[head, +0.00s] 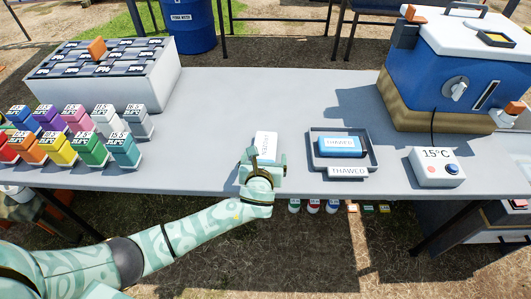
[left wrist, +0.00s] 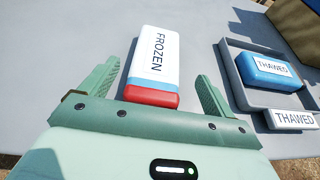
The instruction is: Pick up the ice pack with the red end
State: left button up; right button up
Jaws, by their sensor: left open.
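The ice pack with the red end (left wrist: 152,65) is white with a blue stripe and the word FROZEN. It lies flat on the table, its red end toward my gripper. In the head view the ice pack (head: 265,143) is partly hidden by my left gripper (head: 263,166). In the left wrist view my left gripper (left wrist: 155,90) is open, with one finger on each side of the red end. A gap shows between each finger and the pack. My right gripper is not in view.
A grey tray (head: 370,158) marked THAWED stands to the right and holds a blue pack (head: 341,146). Further right are a white 15°C box (head: 436,168) and a blue cooler (head: 455,70). Several coloured blocks (head: 75,119) stand at left. Table is clear left of the pack.

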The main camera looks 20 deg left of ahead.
aim_at(265, 149)
pick_arm(q)
jog(key=b+x, duration=0.1)
jog(key=x, duration=0.1)
jog(key=b+x, duration=0.2)
jog(key=x, duration=0.1)
jog(key=shift+s+a+f, duration=0.1)
jog(key=shift+a+f, duration=0.1)
jog(key=shift+r, duration=0.25)
jog(key=c, duration=1.3)
jog(key=shift+o, duration=0.2)
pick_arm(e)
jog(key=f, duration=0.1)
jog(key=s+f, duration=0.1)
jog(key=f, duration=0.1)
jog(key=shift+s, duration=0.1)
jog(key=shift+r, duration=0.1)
